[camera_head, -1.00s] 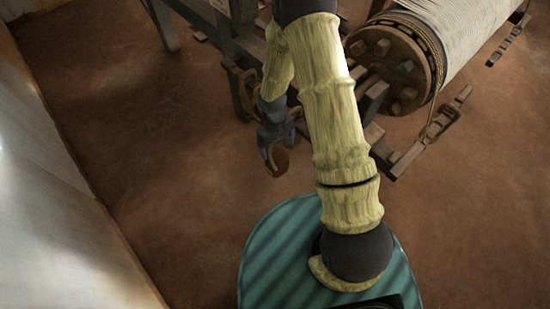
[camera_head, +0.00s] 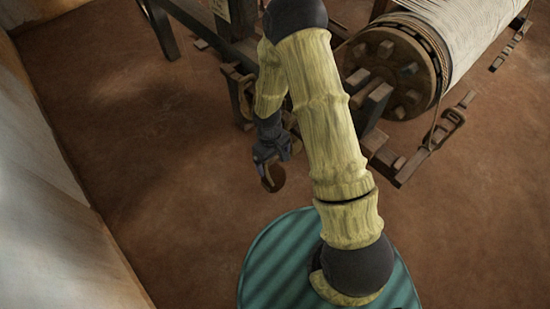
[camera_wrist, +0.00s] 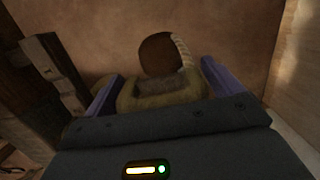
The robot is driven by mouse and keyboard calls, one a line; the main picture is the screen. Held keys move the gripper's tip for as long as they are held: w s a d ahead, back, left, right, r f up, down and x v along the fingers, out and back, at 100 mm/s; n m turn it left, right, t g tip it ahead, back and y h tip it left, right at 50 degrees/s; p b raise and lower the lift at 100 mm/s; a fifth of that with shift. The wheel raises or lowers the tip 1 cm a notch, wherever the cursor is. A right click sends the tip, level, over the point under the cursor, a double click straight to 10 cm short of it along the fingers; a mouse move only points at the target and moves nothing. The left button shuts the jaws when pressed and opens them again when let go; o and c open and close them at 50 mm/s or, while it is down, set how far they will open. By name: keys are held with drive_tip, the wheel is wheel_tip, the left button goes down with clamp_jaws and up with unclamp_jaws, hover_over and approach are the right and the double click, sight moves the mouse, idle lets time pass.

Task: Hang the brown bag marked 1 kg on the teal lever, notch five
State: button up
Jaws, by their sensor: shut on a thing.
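My gripper (camera_head: 268,160) is in the middle of the head view, in front of the loom frame. It is shut on a brown bag (camera_head: 272,180), which hangs below the fingers above the floor. In the wrist view the bag (camera_wrist: 160,55) shows between the two bluish fingers, with a dark round end and a paler strip along its right side. No weight mark on it can be read. I cannot make out the teal lever or its notches in either view.
The dark wooden loom frame (camera_head: 237,55) stands behind my gripper. A large beam roller (camera_head: 395,75) wound with pale thread is at the upper right, with wooden blocks (camera_head: 383,150) below it. A pale wall (camera_head: 50,190) runs down the left. The brown floor (camera_head: 165,130) between is clear.

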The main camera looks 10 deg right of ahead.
drive_tip(key=shift+s+a+b, duration=0.35)
drive_tip(key=shift+s+a, duration=0.25)
drive_tip(key=shift+a, duration=0.3)
drive_tip(key=shift+s+a+b, duration=0.3)
drive_tip(key=shift+s+a, duration=0.25)
drive_tip(key=shift+a, duration=0.3)
drive_tip(key=s+a+r, duration=0.1)
drive_tip(key=s+a, duration=0.4)
drive_tip(key=a, duration=0.3)
drive_tip(key=shift+s+a+b, duration=0.25)
drive_tip(key=shift+s+b, duration=0.05)
drive_tip(key=shift+b, duration=0.1)
